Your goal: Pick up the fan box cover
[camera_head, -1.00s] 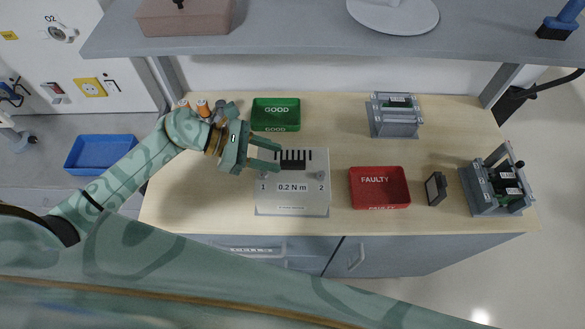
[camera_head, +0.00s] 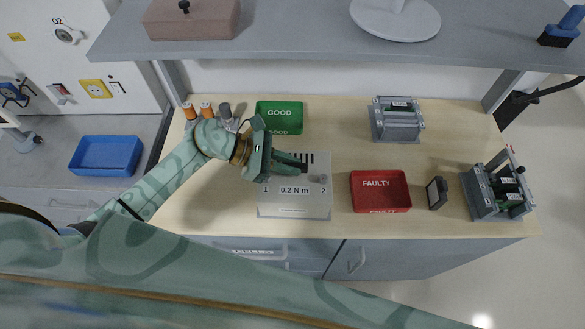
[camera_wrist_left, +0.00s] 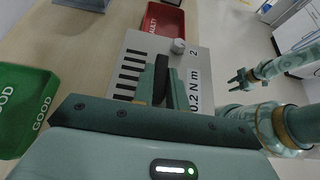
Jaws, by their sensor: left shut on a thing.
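The fan box cover appears to be the grey panel (camera_head: 293,205) labelled "0.2 N m", with dark slots and numbered corners, in the middle of the bench. It also shows in the left wrist view (camera_wrist_left: 130,63), with a knob at corner 2. My left gripper (camera_head: 302,165) is over its slotted upper half and hides corner 1's knob. In the left wrist view the gripper (camera_wrist_left: 163,85) is shut on a black upright bar (camera_wrist_left: 162,69) on the panel, seemingly its handle. I see no clear gap under the panel. My right gripper (camera_wrist_left: 240,79) is open and empty, away from it.
A green GOOD tray (camera_head: 279,128) is behind the panel, and a red FAULTY tray (camera_head: 380,204) is close to its right. Two grey fixtures (camera_head: 398,132) (camera_head: 480,198) and a small dark-framed block (camera_head: 437,193) stand further right. A shelf (camera_head: 300,48) overhangs the back.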

